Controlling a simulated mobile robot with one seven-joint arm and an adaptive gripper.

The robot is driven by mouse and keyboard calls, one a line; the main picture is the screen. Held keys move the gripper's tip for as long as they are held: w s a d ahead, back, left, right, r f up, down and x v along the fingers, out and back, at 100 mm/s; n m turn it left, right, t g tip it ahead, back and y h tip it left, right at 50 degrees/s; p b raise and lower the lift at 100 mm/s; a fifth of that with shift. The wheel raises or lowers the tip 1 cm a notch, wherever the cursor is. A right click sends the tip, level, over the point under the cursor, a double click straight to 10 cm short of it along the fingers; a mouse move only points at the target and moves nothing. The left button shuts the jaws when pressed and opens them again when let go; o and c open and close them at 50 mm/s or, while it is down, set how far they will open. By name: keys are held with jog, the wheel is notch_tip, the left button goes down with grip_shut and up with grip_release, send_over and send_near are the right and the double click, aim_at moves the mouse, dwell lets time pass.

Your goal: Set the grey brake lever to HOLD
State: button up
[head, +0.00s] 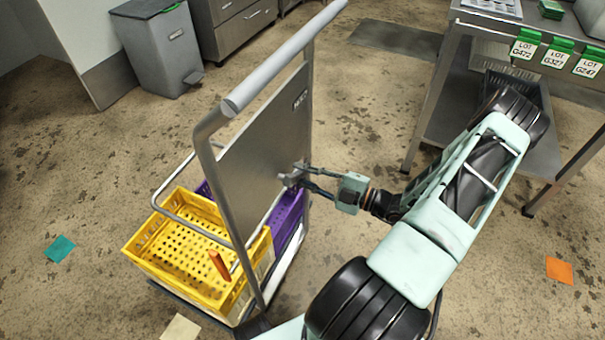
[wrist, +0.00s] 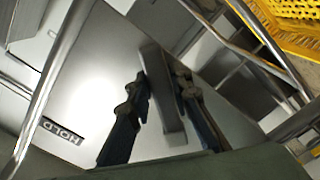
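The grey brake lever (wrist: 163,88) is a flat bar on the metal panel (head: 258,150) of a cart. In the wrist view it lies between my two fingers, which are close against both its sides. In the head view the lever (head: 290,179) is small and partly covered by the fingertips. My gripper (head: 304,178) reaches it from the right and appears shut on it; it also shows in the wrist view (wrist: 162,80). The HOLD label (wrist: 62,131) is on the panel, apart from the lever, and shows upside down there. In the head view lettering (head: 300,100) is near the panel's upper right.
The cart's tubular handle (head: 270,80) rises above the panel. A yellow crate (head: 150,245) and a purple crate (head: 288,215) sit behind the panel. A grey bin (head: 157,50) stands at the back left. A metal table (head: 455,65) is at the right. Open floor lies between.

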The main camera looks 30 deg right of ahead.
grip_shut()
